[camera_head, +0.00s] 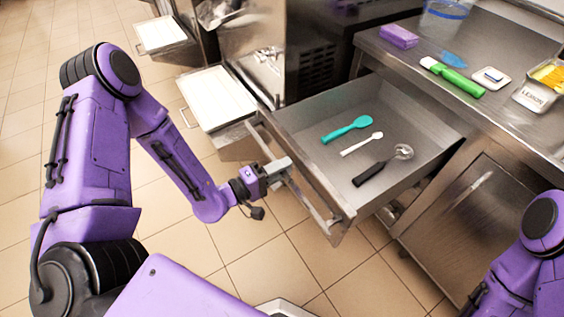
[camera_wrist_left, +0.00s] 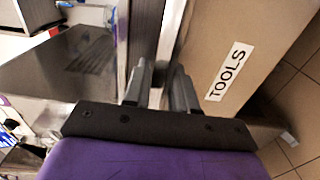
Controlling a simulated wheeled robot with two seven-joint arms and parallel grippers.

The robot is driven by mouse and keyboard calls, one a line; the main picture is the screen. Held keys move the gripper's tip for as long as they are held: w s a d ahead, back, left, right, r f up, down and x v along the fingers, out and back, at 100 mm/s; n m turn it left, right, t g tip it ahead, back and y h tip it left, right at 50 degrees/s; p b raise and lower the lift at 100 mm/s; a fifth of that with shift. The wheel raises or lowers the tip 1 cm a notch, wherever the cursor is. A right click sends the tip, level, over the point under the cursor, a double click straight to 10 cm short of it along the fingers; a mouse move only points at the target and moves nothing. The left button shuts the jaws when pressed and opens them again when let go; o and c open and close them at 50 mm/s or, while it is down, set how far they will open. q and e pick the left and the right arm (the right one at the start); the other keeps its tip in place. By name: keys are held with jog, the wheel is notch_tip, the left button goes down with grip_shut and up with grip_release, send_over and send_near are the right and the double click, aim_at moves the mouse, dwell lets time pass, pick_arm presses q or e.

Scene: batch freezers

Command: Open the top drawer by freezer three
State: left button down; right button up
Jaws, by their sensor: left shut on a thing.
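The top drawer (camera_head: 310,117) stands pulled out from under the steel counter. A teal spoon (camera_head: 346,129), a small white spoon (camera_head: 362,144) and a black-handled tool (camera_head: 383,166) lie inside it. My left gripper (camera_head: 284,166) is at the drawer's front, shut on its bar handle (camera_head: 318,212). In the left wrist view the two fingers (camera_wrist_left: 163,88) close around the handle, beside a drawer front with a "TOOLS" label (camera_wrist_left: 229,72). My right arm shows at the lower right of the head view, but its gripper is out of frame.
The counter (camera_head: 490,110) carries a purple block (camera_head: 398,37), a green-handled tool (camera_head: 458,80), a white dish (camera_head: 491,78) and a tray labelled "LEMON" (camera_head: 535,97). White trays (camera_head: 216,97) stick out at the left. Tiled floor is free before the drawer.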

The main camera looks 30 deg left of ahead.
pick_arm(q)
jog(key=shift+s+a, duration=0.2)
jog(key=shift+s, duration=0.3)
jog(key=c, duration=1)
grip_release()
jog(key=v, duration=1)
jog(key=shift+s+a, duration=0.15)
jog(key=shift+s, duration=0.05)
jog(key=shift+f, duration=0.1)
